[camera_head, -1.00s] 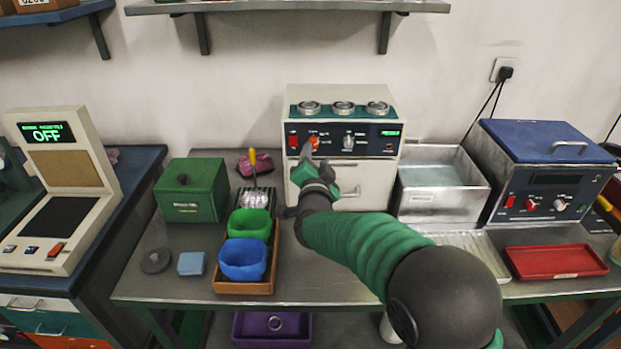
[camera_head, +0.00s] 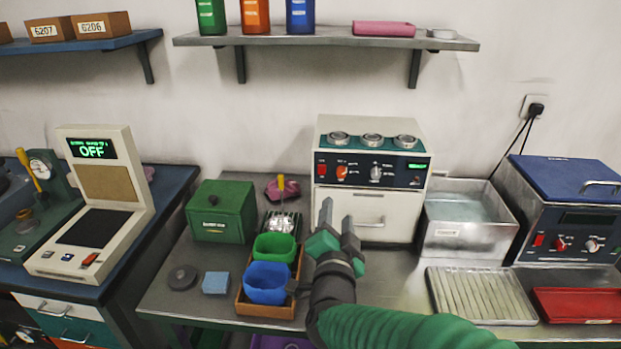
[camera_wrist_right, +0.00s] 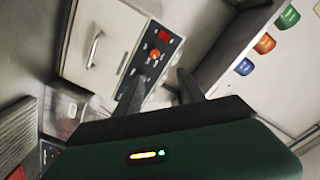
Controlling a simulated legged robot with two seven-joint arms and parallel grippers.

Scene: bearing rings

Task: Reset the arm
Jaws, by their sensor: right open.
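My right gripper (camera_head: 338,218) is open and empty, with its fingers pointing up in front of the white machine (camera_head: 368,150). The machine carries several metal rings on its top, a red switch and an orange knob. In the right wrist view my two dark fingers (camera_wrist_right: 157,92) stand apart, with the machine's panel (camera_wrist_right: 152,58) beyond them and nothing between them. My green right arm comes in from the lower right. My left gripper is not in view.
A wooden tray (camera_head: 241,303) with green and blue bins stands left of my gripper. A green box (camera_head: 221,212), a metal basin (camera_head: 468,238), a ribbed tray (camera_head: 480,297) and a red tray (camera_head: 577,305) stand on the bench. A shelf (camera_head: 325,42) hangs above.

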